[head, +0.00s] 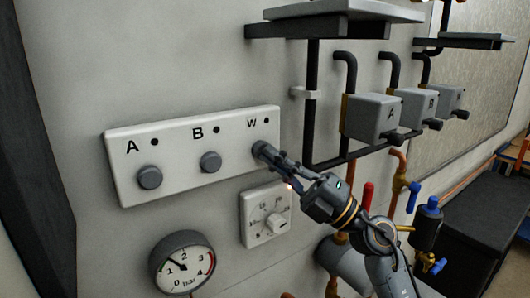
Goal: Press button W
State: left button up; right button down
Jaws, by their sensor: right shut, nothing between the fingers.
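A white panel (187,136) on the wall carries three round grey buttons in a row, marked A, B and W. Button A (149,177) and button B (210,162) are in clear view. Button W (259,149) is at the right end, below a small dark dot, and is partly covered by my gripper. My right gripper (268,155) is shut and empty, with its tips at button W. They look to be touching it, but I cannot tell whether the button is pushed in. My left gripper is not in view.
A round gauge (182,263) and a white dial box (266,214) sit below the panel. Grey boxes (374,118) on dark pipes, a shelf (345,12), and valves with red (367,196) and blue (413,196) handles are at the right. The wall left of the panel is bare.

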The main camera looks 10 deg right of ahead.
jog(key=shift+w, duration=0.1)
dwell(0.3)
jog(key=shift+w+a, duration=0.15)
jog(key=shift+w, duration=0.15)
jog(key=shift+s, duration=0.15)
jog(key=shift+s+p, duration=0.2)
jog(key=shift+p, duration=0.1)
jog(key=shift+s, duration=0.1)
jog(key=shift+s+d+p, duration=0.1)
jog(key=shift+s+d, duration=0.3)
jog(key=shift+s, duration=0.5)
jog(key=shift+s+d+p, duration=0.15)
jog(key=shift+s+d, duration=0.2)
jog(key=shift+s, duration=0.55)
jog(key=shift+s+d+p, duration=0.1)
jog(key=shift+s+d, duration=0.3)
jog(key=shift+s, duration=0.5)
jog(key=shift+f, duration=0.1)
